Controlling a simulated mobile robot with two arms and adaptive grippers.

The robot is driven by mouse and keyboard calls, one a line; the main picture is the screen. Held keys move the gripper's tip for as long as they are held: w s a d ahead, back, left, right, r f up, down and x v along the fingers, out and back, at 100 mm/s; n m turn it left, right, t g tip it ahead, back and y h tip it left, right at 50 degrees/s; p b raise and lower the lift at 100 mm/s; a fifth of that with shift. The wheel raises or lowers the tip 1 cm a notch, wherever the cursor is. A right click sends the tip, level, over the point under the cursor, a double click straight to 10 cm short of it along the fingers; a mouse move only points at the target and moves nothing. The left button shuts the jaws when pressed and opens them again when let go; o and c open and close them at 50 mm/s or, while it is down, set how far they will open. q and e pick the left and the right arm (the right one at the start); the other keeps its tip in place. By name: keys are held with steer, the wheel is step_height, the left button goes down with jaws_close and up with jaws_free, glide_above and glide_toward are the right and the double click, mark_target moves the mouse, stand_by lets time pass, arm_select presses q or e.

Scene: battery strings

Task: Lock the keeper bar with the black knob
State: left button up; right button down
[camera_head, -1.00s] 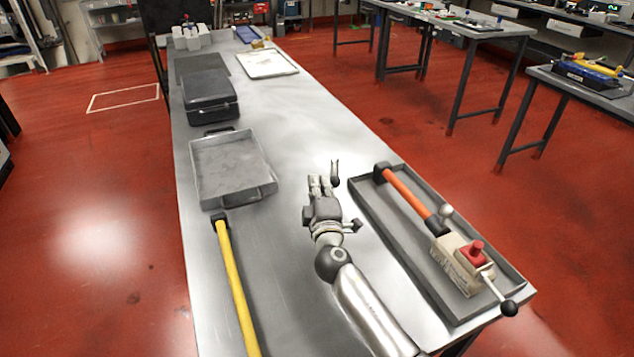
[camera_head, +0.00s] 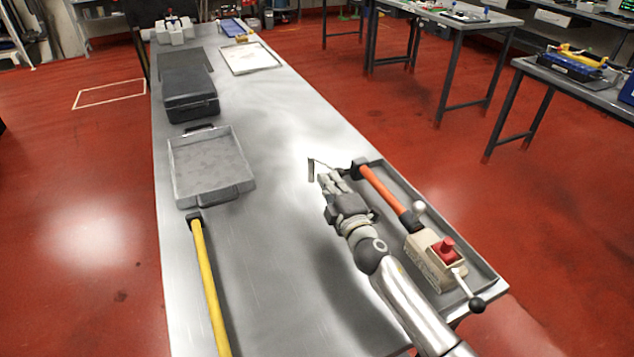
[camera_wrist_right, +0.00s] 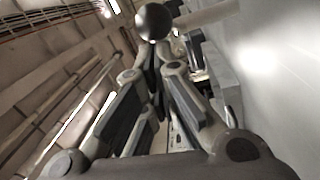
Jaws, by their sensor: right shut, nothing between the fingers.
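My right gripper (camera_head: 333,181) is shut and empty, low over the bench beside the far left corner of the long tray. A small upright fitting (camera_head: 311,170) with a thin rod stands just beyond its fingertips; its details are too small to tell. In the right wrist view a round black knob (camera_wrist_right: 153,21) shows just past the closed fingers, apart from their grip as far as I can see. Another black ball knob (camera_head: 477,305) ends the lever of a beige box in the tray. I cannot make out the keeper bar for certain. My left gripper is out of view.
The long tray (camera_head: 490,263) holds an orange-handled hammer (camera_head: 383,190) and the beige box (camera_head: 424,262) with a red button. A yellow-handled hammer (camera_head: 210,290), an open grey tray (camera_head: 208,163) and a black case (camera_head: 190,93) lie at left.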

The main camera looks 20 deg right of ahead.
mark_target(344, 171)
steer(key=d, duration=0.4)
steer(key=shift+w, duration=0.35)
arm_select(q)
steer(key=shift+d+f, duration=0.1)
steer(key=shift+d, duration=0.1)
arm_select(e)
steer(key=shift+w+d, duration=0.15)
steer(key=shift+d, duration=0.2)
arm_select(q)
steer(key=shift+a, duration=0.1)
